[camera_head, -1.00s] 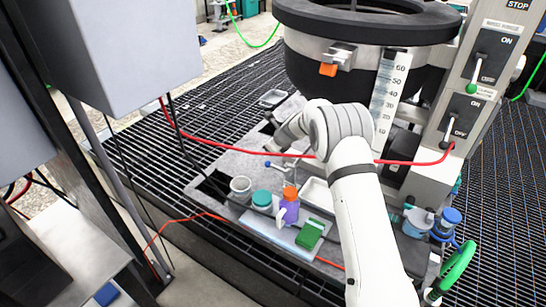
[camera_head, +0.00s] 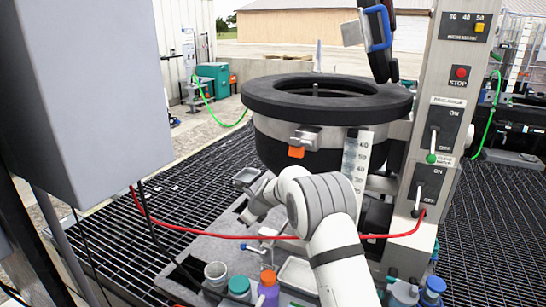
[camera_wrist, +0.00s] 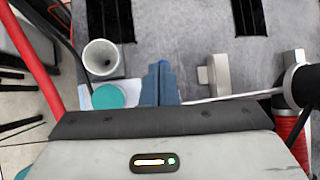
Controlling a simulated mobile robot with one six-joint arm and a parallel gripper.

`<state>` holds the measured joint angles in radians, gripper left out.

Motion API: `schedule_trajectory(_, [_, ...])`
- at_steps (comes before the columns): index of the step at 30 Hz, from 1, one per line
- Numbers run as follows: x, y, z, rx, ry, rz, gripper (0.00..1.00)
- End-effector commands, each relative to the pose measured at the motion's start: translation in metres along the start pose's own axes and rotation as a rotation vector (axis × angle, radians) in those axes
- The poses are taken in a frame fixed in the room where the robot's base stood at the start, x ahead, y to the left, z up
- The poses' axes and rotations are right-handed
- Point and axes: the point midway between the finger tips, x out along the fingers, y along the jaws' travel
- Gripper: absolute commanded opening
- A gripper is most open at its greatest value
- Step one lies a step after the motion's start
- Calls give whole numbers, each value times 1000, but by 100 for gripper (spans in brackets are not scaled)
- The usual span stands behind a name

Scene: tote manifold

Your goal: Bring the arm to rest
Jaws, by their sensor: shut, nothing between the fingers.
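My white arm (camera_head: 333,255) reaches up from the bottom of the head view, bends at a grey-banded joint and points left over the grey deck. In the wrist view my gripper (camera_wrist: 161,80) shows as two blue-grey fingers pressed together with nothing between them. It is above the grey deck (camera_wrist: 178,45), right of a white cup (camera_wrist: 101,58) and a teal-lidded jar (camera_wrist: 108,96). In the head view the fingertips cannot be made out.
A large black-rimmed vessel (camera_head: 325,98) stands behind, beside a lever panel (camera_head: 437,140). The white cup (camera_head: 215,274), teal-lidded jar (camera_head: 239,286) and a purple bottle (camera_head: 268,291) stand near the front. A grey cabinet (camera_head: 98,100) fills the left.

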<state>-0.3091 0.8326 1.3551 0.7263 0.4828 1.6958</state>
Motion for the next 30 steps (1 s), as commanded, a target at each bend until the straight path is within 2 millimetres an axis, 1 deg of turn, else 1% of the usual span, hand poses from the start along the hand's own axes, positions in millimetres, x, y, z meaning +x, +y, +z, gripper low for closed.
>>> schedule_trajectory(1, [-22, -3, 1, -54, 5, -5, 0])
schedule_trajectory(2, [-35, -3, 0, -96, 10, -5, 0])
schedule_trajectory(3, [-54, -2, -2, -160, 20, -3, 0])
schedule_trajectory(5, [-85, -1, -7, -264, 36, 0, 0])
schedule_trajectory(6, [-105, 2, -12, -337, 49, 6, 0])
schedule_trajectory(8, [-134, 7, -19, -443, 68, 12, 0])
schedule_trajectory(9, [-154, 12, -24, -514, 81, 19, 0])
schedule_trajectory(11, [-182, 19, -34, -617, 101, 29, 0])
schedule_trajectory(12, [-200, 25, -41, -686, 116, 39, 0])
schedule_trajectory(14, [-227, 36, -51, -790, 136, 53, 0])
schedule_trajectory(15, [-245, 43, -60, -858, 151, 63, 0])
schedule_trajectory(17, [-269, 55, -72, -959, 171, 82, 0])
schedule_trajectory(18, [-286, 64, -81, -1025, 186, 95, 0])
schedule_trajectory(20, [-309, 78, -95, -1125, 208, 117, 0])
schedule_trajectory(21, [-323, 88, -105, -1190, 222, 134, 0])
schedule_trajectory(23, [-344, 104, -120, -1287, 244, 161, 0])
schedule_trajectory(24, [-357, 116, -130, -1351, 257, 180, 0])
schedule_trajectory(26, [-375, 133, -146, -1447, 278, 213, 0])
schedule_trajectory(27, [-386, 145, -157, -1509, 291, 237, 0])
schedule_trajectory(29, [-401, 164, -174, -1600, 310, 274, 0])
schedule_trajectory(30, [-410, 176, -185, -1658, 321, 301, 0])
